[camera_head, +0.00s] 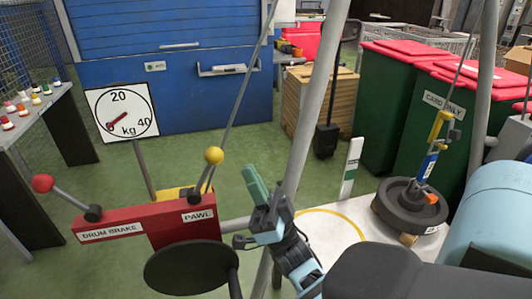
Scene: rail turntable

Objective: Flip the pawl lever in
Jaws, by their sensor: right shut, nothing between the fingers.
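The pawl lever (207,172) has a yellow knob and leans slightly right from its pivot on the red control box (178,226), by the PAWL label. The drum brake lever (68,198), with a red knob, leans up and left from the left end of the same box. My right gripper (256,184) is shut and empty, its green fingers pointing up and left. It appears to the right of the yellow knob and slightly lower, with a visible gap between them. My left gripper is not in view.
A dark round plate (188,268) stands in front of the box. A slanted grey pole (312,108) rises just right of my gripper. A kg dial (121,112) stands behind the box. A dark weight disc (408,207) hangs or rests at right under a yellow hook.

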